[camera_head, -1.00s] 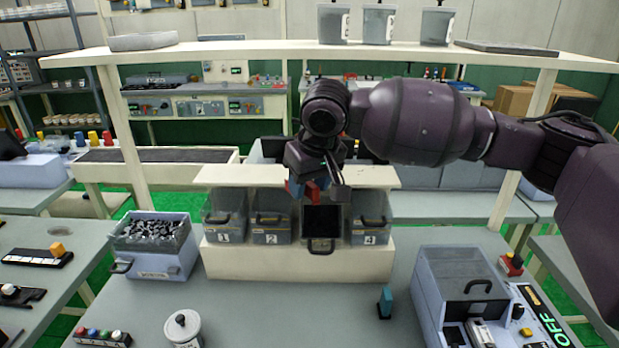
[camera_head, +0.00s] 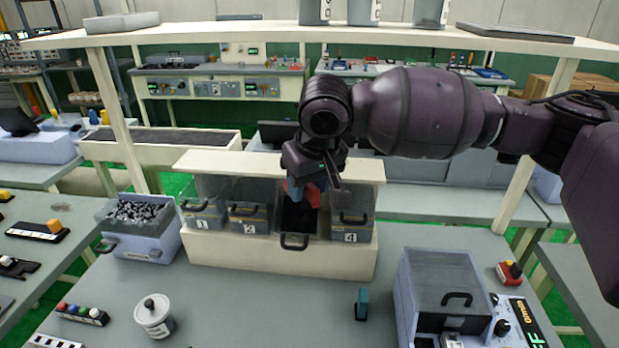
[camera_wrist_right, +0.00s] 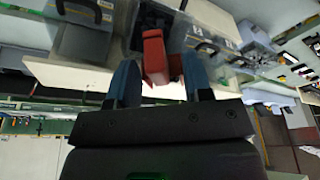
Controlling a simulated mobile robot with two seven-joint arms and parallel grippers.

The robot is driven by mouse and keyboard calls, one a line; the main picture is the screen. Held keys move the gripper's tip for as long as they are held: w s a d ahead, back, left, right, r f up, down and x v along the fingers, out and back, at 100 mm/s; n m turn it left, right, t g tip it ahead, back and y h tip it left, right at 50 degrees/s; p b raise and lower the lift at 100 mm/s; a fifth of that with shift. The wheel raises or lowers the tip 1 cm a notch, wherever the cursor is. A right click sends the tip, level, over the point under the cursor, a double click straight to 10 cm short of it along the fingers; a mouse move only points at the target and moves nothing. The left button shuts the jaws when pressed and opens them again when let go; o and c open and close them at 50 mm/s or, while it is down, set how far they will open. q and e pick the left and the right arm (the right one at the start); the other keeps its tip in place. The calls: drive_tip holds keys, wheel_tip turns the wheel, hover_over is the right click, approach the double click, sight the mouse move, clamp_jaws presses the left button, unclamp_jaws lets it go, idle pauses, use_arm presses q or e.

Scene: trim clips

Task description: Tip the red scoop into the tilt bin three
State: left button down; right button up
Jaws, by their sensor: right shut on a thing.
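My right gripper (camera_head: 304,187) is shut on the red scoop (camera_head: 313,195) and holds it right over the mouth of tilt bin three (camera_head: 294,226). Bin three is tipped out at the front, with its black handle showing and its inside dark. In the right wrist view the red scoop (camera_wrist_right: 154,58) sits between my blue fingers, its far end at the open bin. The arm and gripper hide part of the scoop and bin mouth, and I cannot tell whether the scoop is loaded. My left gripper is not in view.
Closed bins one (camera_head: 203,209) and two (camera_head: 248,212) stand left of bin three, bin four (camera_head: 351,221) right. A grey tub of dark clips (camera_head: 138,228) stands at left. A white lidded pot (camera_head: 154,316), teal block (camera_head: 361,304) and hinged-lid machine (camera_head: 437,290) stand in front.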

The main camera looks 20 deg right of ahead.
drive_tip(key=shift+s+d, duration=0.1)
drive_tip(key=shift+s, duration=0.05)
drive_tip(key=shift+w+a+f+m+g+h+p, duration=0.1)
drive_tip(key=shift+w+a+m+g+h+p, duration=0.2)
drive_tip(key=shift+g+p, duration=0.45)
drive_tip(key=shift+w+f+g, duration=0.35)
drive_tip(key=shift+w+g, duration=0.2)
drive_tip(key=shift+g, duration=0.7)
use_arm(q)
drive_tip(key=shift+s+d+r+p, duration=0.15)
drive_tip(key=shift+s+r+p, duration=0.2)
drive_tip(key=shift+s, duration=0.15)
use_arm(e)
drive_tip(key=shift+w+g+h, duration=0.1)
drive_tip(key=shift+g+h, duration=0.2)
drive_tip(key=shift+g, duration=0.1)
drive_tip(key=shift+w+r+g, duration=0.2)
drive_tip(key=shift+w+g, duration=0.25)
drive_tip(key=shift+g, duration=0.35)
